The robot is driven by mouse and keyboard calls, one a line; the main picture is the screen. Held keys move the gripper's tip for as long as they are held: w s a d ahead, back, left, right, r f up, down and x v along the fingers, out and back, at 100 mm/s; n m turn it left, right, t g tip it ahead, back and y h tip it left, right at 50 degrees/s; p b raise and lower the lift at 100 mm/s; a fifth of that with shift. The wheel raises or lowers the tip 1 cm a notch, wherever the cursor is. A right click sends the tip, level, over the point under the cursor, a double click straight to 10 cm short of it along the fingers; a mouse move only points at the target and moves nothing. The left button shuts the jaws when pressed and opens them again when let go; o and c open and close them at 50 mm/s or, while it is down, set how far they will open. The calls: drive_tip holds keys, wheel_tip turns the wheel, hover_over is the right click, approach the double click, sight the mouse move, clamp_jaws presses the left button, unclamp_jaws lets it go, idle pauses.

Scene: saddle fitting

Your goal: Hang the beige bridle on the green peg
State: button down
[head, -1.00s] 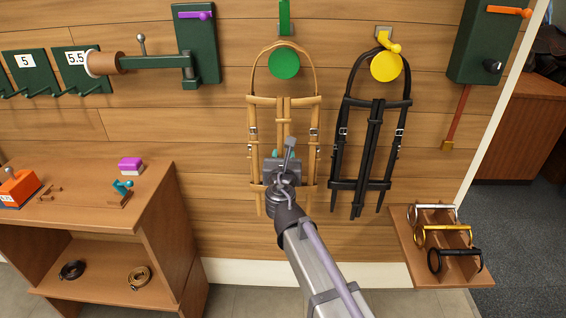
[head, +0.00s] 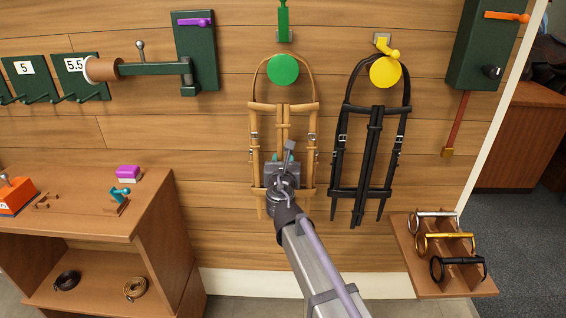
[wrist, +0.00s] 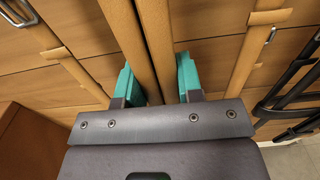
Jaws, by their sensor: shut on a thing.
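The beige bridle (head: 311,125) hangs upright against the wall in the head view. I cannot tell whether the strap bears on the peg. My gripper (head: 283,160) is at the lower middle of the bridle. In the wrist view its teal fingers (wrist: 160,82) are shut on the bridle's two middle straps (wrist: 157,45), one finger on each side.
A black bridle (head: 374,140) hangs on the yellow peg (head: 385,72) close on the right. A rack of bits (head: 445,250) stands out at lower right. A wooden shelf unit (head: 90,205) is at left. A green bracket with a wooden roller (head: 150,68) juts out at upper left.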

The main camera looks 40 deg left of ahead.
drive_tip(key=c, duration=0.7)
unclamp_jaws()
drive_tip(key=v, duration=1)
drive_tip(key=shift+s+d, duration=0.3)
